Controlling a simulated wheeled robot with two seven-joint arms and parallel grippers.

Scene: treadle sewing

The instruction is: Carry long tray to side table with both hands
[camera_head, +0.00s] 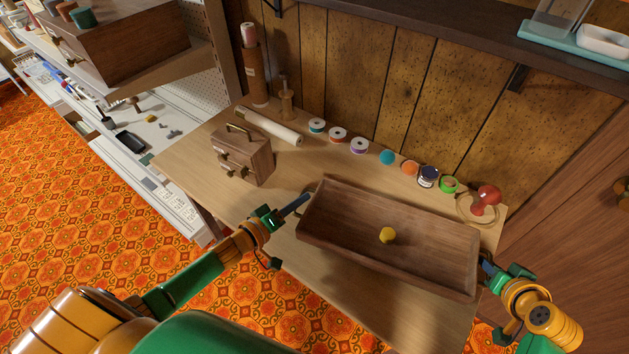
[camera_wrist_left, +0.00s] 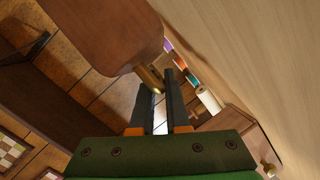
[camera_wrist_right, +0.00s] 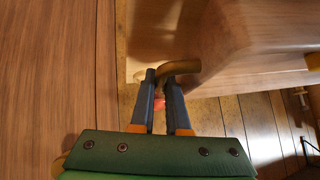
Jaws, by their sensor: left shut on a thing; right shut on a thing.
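The long tray (camera_head: 340,258) is dark wood, rectangular, with raised walls. My left gripper (camera_head: 306,197) is shut on the brass handle (camera_wrist_left: 152,78) at the tray's left end. My right gripper (camera_head: 484,262) is shut on the handle (camera_wrist_right: 180,67) at its right end. The right handle is mostly hidden in the head view.
A small drawer chest (camera_head: 243,155) stands left of the tray. A shelf (camera_head: 430,25) overhangs the wall. Orange carpet lies in front.

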